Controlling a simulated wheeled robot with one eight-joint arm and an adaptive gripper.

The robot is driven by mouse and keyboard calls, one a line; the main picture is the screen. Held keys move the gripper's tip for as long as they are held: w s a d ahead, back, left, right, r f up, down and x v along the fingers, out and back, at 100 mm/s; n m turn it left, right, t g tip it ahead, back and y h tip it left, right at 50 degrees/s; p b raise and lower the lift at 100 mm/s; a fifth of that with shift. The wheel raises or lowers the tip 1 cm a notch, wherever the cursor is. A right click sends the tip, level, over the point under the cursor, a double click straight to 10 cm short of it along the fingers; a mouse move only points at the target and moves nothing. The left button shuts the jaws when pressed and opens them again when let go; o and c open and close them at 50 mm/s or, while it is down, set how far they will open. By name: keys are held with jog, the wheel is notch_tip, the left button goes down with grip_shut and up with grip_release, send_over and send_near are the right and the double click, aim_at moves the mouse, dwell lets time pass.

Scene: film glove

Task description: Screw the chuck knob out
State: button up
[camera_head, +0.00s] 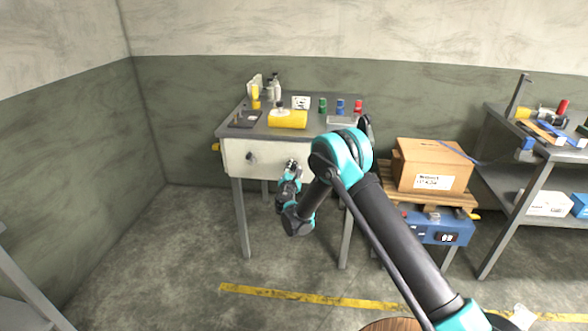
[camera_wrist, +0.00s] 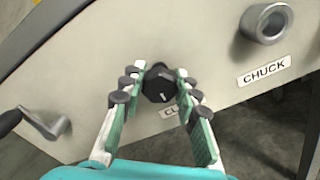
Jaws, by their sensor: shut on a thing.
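In the wrist view a grey round fitting (camera_wrist: 263,22) with a dark centre sits on the pale panel (camera_wrist: 225,55), above a white label (camera_wrist: 263,71) reading CHUCK. My gripper (camera_wrist: 159,80) is not at that fitting but to its left, with its fingers shut on the sides of a black knob (camera_wrist: 158,89). A label under the black knob is partly hidden; only its first letters, like "CL", show. In the head view my gripper (camera_head: 291,166) is at the front of the pale cabinet (camera_head: 240,170); the fitting is not visible there, behind my arm.
A crank handle (camera_wrist: 40,124) stands out from the panel at the left of the wrist view. A cardboard box (camera_head: 430,165) on a pallet is to the right. Floor at the left is clear.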

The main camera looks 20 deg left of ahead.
jog(key=n, duration=0.6)
jog(key=shift+n, duration=0.3)
jog(key=n, duration=1.1)
jog(key=shift+n, duration=0.4)
jog(key=n, duration=0.5)
jog(key=shift+n, duration=0.4)
jog(key=o, duration=1.2)
